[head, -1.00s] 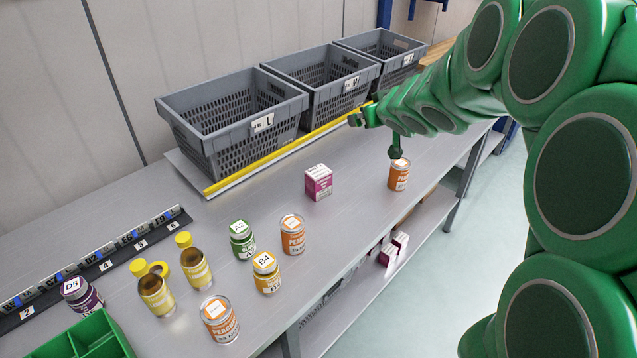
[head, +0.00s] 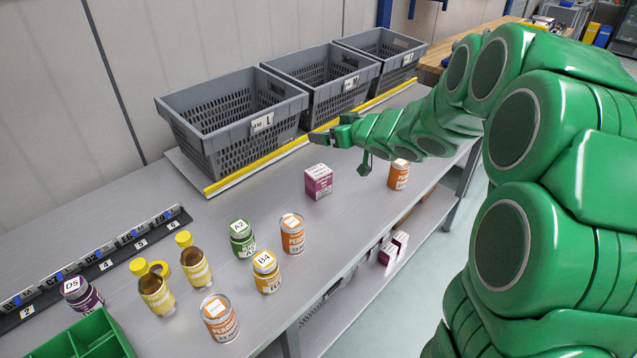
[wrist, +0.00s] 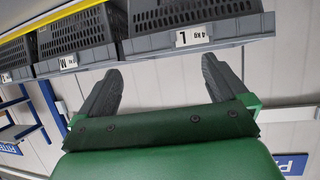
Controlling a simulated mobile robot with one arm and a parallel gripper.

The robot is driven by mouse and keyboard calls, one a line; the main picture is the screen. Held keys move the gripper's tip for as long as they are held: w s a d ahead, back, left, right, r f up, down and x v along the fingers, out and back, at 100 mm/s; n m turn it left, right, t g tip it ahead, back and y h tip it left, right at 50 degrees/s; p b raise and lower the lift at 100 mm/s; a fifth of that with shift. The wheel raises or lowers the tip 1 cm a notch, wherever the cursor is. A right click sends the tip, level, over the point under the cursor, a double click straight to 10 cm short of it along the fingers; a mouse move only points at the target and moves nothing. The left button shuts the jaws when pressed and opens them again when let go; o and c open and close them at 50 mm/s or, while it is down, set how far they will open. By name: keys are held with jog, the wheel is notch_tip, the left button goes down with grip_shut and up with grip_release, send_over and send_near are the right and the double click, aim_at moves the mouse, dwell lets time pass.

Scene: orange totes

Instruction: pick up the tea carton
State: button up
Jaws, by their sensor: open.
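The tea carton is the small magenta and white box (head: 318,182), standing upright on the grey table in the middle of the head view. My gripper (head: 318,138) is above and behind the carton, near the yellow strip, and does not touch it. In the wrist view my gripper (wrist: 160,82) has its two dark fingers spread apart with nothing between them. The carton does not show in the wrist view.
Three grey baskets labelled L (head: 235,120), M (head: 322,78) and another behind stand along the back. An orange peach can (head: 398,174) is right of the carton. Several cans, jars and yellow-capped bottles (head: 195,262) stand at front left. Table around the carton is clear.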

send_near(315, 172)
jog(key=w+f, duration=0.1)
jog(key=w, duration=0.1)
jog(key=w+a+f, duration=0.1)
jog(key=shift+w+f, duration=0.35)
jog(key=shift+w, duration=0.05)
jog(key=shift+x, duration=3.9)
jog(key=shift+a, duration=0.1)
jog(key=shift+s, duration=0.1)
jog(key=c, duration=1.1)
jog(key=shift+r, duration=0.1)
